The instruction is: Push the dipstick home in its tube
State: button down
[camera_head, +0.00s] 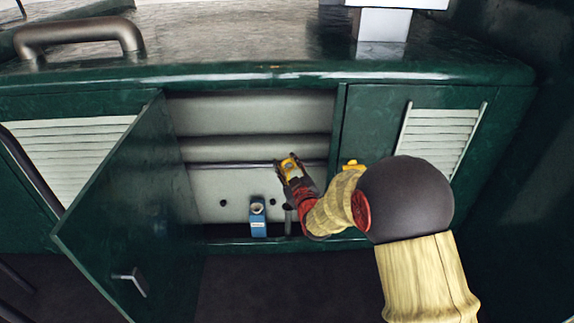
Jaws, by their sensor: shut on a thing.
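My gripper (288,166), yellow and dark at the tip with a red body behind it, reaches into the open locker from the right. It is shut on what looks like the dipstick, whose shape is mostly hidden by the jaws. A short grey upright tube (288,220) stands on the locker floor below the gripper. I cannot tell whether the dipstick's lower end is inside the tube, because my gripper and wrist cover the space between.
A blue box-like container (258,220) with a pale top stands just left of the tube. The green door (135,215) hangs open on the left. The green locker frame and louvred panel (440,135) are at the right. A dark rail (80,35) is on top.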

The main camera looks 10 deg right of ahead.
dwell(0.5)
jog(key=shift+f+b, duration=8.45)
jog(key=shift+b, duration=0.25)
jog(key=c, duration=1.2)
grip_release()
jog(key=shift+o, duration=0.5)
jog(key=o, duration=0.4)
jog(key=shift+c, duration=0.2)
jog(key=shift+o, duration=0.3)
notch_tip(320, 180, up, 6)
jog(key=p, duration=0.1)
